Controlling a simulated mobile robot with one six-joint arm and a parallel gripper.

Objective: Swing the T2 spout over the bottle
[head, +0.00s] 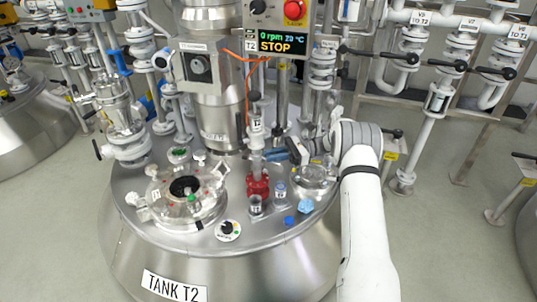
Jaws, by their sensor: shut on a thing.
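The T2 sampling column (257,125) stands upright on the lid of tank T2, with a red valve body (259,187) at its foot. A grey-blue piece that looks like the T2 spout (274,155) sticks out to the right from the column. My gripper (291,152) comes from the right and is shut on this piece; the fingertips are small and partly hidden. A small labelled bottle (255,205) stands upright just in front of the red valve body. A similar container with a bluish top (280,191) stands to its right. The spout's tip is not clear.
On the tank lid are a round manway (185,188) with clamps, a black dial (228,230), a blue cap (289,220) and a light-blue lump (305,206). A control box (279,38) reads STOP. Pipes and valves (436,97) stand at the right.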

